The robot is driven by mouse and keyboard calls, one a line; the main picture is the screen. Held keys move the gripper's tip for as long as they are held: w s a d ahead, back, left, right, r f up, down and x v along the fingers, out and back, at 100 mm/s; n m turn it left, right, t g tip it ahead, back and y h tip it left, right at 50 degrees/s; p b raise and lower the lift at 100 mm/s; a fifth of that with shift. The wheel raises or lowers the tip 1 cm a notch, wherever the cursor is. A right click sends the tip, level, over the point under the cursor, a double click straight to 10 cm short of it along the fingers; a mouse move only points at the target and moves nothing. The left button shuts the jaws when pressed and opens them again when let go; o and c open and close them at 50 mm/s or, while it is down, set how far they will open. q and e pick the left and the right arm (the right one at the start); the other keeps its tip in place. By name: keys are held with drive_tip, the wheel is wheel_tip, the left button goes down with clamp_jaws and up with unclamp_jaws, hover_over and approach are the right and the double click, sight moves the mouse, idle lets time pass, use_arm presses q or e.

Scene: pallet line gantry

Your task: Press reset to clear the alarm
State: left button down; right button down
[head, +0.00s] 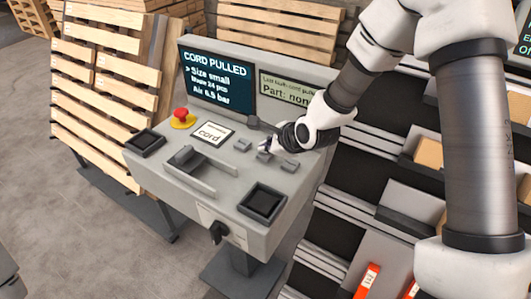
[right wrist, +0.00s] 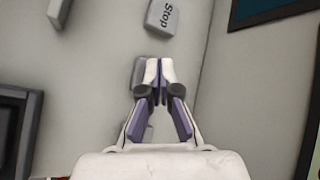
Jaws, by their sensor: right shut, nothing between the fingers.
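The grey control console (head: 185,205) has a screen (head: 217,78) reading "CORD PULLED". Small grey buttons sit in a row on its sloped top, one at the left (head: 242,145), one in the middle (head: 263,157) and one at the right (head: 290,165). No reset label is readable. My right gripper (head: 265,145) is shut and empty, low over this row. In the right wrist view its fingertips (right wrist: 160,66) partly cover a grey button (right wrist: 138,73), beside a button marked "Stop" (right wrist: 162,17). I cannot tell whether they touch it. My left gripper is not in view.
A red mushroom button (head: 181,115) on a yellow base and a "cord" card (head: 212,134) are on the console. A raised grey bracket (head: 190,165) and dark square pads (head: 262,202) lie nearer the front. Stacked pallets (head: 100,85) stand left; shelving (head: 345,200) stands right.

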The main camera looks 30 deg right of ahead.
drive_tip(key=shift+f, duration=0.3)
drive_tip(key=shift+r, duration=0.15)
idle(0.3)
drive_tip(key=shift+r+p, duration=0.65)
drive_tip(key=shift+r, duration=0.15)
wheel_tip(320, 180, up, 5)
drive_tip(key=p, duration=0.4)
drive_tip(key=shift+f, duration=0.1)
idle(0.5)
